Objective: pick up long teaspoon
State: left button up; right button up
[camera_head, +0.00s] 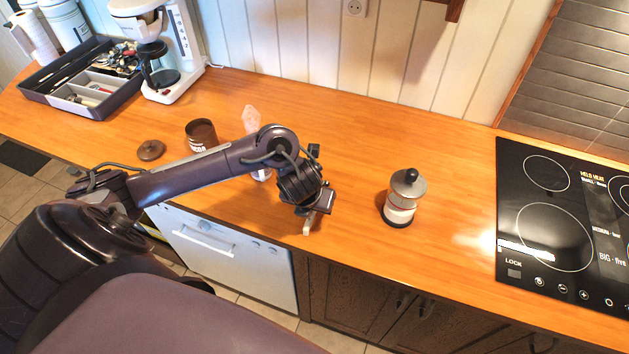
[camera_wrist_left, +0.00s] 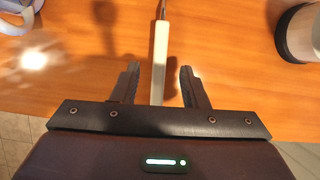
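The long teaspoon (camera_wrist_left: 160,52) lies on the wooden counter with its pale handle toward me and its metal part running out of the top of the left wrist view. In the head view only its pale handle end (camera_head: 309,224) shows near the counter's front edge; my gripper hides the rest. My left gripper (camera_wrist_left: 160,70) is open, with one finger on each side of the handle and a gap on both sides. In the head view my left gripper (camera_head: 318,203) is low over the counter. My right gripper is not in view.
A metal and white pot with a black knob (camera_head: 404,199) stands right of my gripper. A brown canister (camera_head: 201,134), its lid (camera_head: 150,150) and a clear packet (camera_head: 251,120) are on the left. A coffee maker (camera_head: 187,50) and utensil tray (camera_head: 98,108) stand farther left; a cooktop (camera_head: 514,200) is right.

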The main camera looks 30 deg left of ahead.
pick_arm(q)
jog(key=shift+x, duration=1.35)
jog(key=shift+s+f+b, duration=0.1)
jog(key=shift+f+b, duration=0.1)
jog(key=shift+b, duration=0.15)
jog(key=shift+c, duration=0.3)
grip_shut()
